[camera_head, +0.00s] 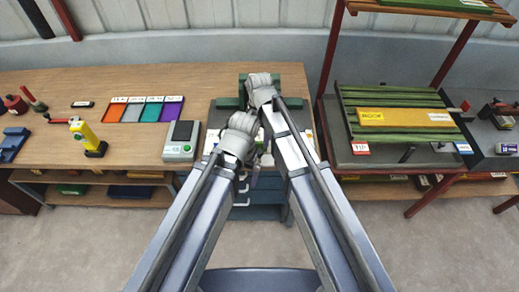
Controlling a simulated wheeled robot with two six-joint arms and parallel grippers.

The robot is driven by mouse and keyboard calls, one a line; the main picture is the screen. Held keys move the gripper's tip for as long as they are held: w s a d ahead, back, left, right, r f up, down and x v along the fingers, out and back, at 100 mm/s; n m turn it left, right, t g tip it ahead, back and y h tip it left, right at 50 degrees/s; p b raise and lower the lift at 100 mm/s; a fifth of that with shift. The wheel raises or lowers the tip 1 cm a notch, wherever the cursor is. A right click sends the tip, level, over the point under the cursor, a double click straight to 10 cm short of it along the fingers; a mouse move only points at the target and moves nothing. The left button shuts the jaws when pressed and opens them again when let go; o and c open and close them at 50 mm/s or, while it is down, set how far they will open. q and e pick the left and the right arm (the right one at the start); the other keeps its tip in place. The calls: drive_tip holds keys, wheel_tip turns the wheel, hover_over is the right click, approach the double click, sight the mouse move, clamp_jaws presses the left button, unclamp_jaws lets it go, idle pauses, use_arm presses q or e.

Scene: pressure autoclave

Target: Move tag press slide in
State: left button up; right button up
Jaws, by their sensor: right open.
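My two arms reach forward to the middle bench section. My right gripper (264,98) is open in front of a dark green block (292,76), partly hidden by its own wrist and arm. My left gripper (252,160) is lower and closer to me, beside the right arm; its fingers are mostly hidden, so their state is unclear. On the right, a green slatted rack (390,98) bears a yellow slab (402,117) with small labels. A red and white tag (360,148) lies at the rack's front left. A blue and white tag (462,147) is at its front right.
A grey scale (181,140), a yellow tool (86,137) and a row of coloured bins (141,109) stand on the wooden bench (128,165). Blue drawers (262,204) lie under my arms. A dark red post (331,52) rises left of the rack.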

sight(260, 151)
wheel_tip(260, 151, down, 8)
drive_tip(key=b, duration=0.7)
drive_tip(key=shift+r, duration=0.25)
drive_tip(key=shift+r, duration=0.1)
clamp_jaws()
idle(0.8)
